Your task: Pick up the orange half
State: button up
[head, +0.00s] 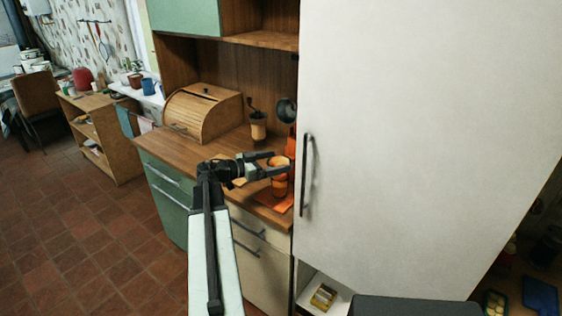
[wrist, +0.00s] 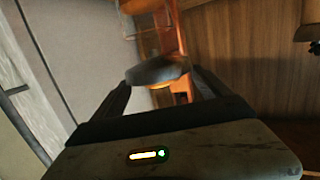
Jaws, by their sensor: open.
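In the head view a small round orange thing (head: 279,161), which looks like the orange half, shows between the fingertips of my gripper (head: 281,163). It is above an orange cup (head: 279,187) by an orange stand (head: 291,145) on the counter. In the wrist view my gripper (wrist: 160,76) is open, with its fingers apart. A grey rounded shape (wrist: 150,72) lies across the gap, with an orange edge at its right. I cannot tell whether this is the orange half, or whether either finger touches anything.
A tall white cabinet door (head: 420,130) with a metal handle (head: 307,175) stands close on the right. A dark ladle (head: 286,109) hangs behind.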

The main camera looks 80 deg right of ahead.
aim_at(274, 159)
jog(key=c, duration=1.6)
notch_tip(274, 159, up, 10)
jog(key=p, duration=1)
jog(key=shift+r, duration=0.15)
jog(key=shift+c, duration=0.2)
